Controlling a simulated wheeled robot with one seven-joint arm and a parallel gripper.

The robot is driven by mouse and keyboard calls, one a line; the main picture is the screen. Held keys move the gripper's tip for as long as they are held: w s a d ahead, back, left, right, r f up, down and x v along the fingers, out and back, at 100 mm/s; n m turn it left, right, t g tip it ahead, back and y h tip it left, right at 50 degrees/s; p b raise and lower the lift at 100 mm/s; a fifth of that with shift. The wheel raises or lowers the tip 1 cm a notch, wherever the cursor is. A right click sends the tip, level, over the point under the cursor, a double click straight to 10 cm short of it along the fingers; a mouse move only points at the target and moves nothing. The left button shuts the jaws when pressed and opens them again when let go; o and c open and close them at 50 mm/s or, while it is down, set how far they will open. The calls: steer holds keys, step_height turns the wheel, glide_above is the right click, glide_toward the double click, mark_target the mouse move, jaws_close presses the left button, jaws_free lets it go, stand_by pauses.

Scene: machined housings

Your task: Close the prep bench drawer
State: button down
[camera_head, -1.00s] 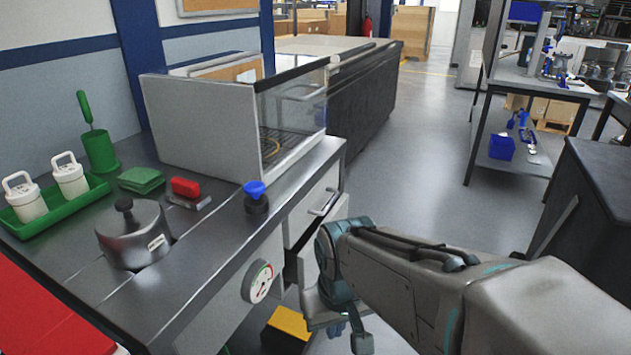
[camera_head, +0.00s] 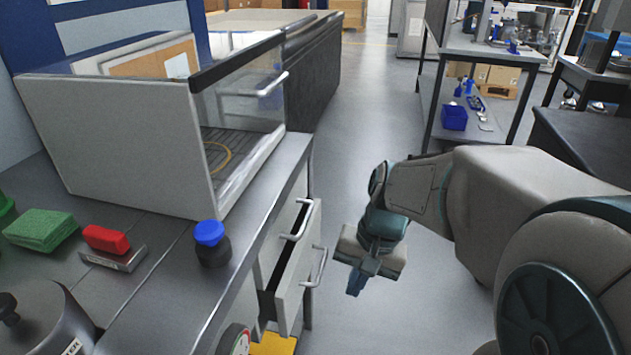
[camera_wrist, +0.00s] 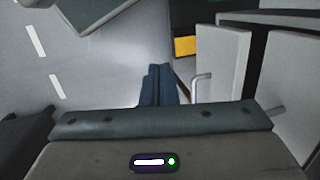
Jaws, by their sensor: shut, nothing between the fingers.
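The prep bench (camera_head: 150,285) stands at the left in the head view. A lower drawer (camera_head: 292,292) with a bar handle (camera_head: 318,268) stands out from its front, with a dark gap behind the panel. Another bar handle (camera_head: 301,220) sits above it on an upper front. My gripper (camera_head: 355,287) is right of the drawer, pointing down, apart from it and empty. In the wrist view my gripper's fingers (camera_wrist: 157,72) are together. A pale drawer front (camera_wrist: 224,62) and its handle (camera_wrist: 201,86) are just to their right, apart.
On the bench are a glass-fronted case (camera_head: 120,140), a blue-capped bottle (camera_head: 211,245), a red block (camera_head: 106,239) and a green pad (camera_head: 42,230). A yellow object (camera_head: 272,344) lies under the drawer. Grey floor (camera_head: 375,120) is clear ahead. A shelved table (camera_head: 480,50) stands at right.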

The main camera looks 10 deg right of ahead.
steer(key=w+f+m+y+b, duration=0.35)
steer(key=w+m+y, duration=0.2)
steer(key=w, duration=0.25)
steer(key=m+t+y+b, duration=0.5)
steer(key=m+t+y, duration=0.3)
steer(key=m, duration=0.4)
glide_toward(320, 212)
steer(key=shift+g+y, duration=0.25)
steer(key=shift+g, duration=0.15)
steer(key=b+x, duration=0.4)
steer(key=x, duration=0.1)
steer(key=shift+w+a+f, duration=0.1)
steer(key=shift+w+a, duration=0.05)
steer(key=shift+a, duration=0.05)
steer(key=shift+w+a, duration=0.25)
steer(key=shift+a, duration=0.35)
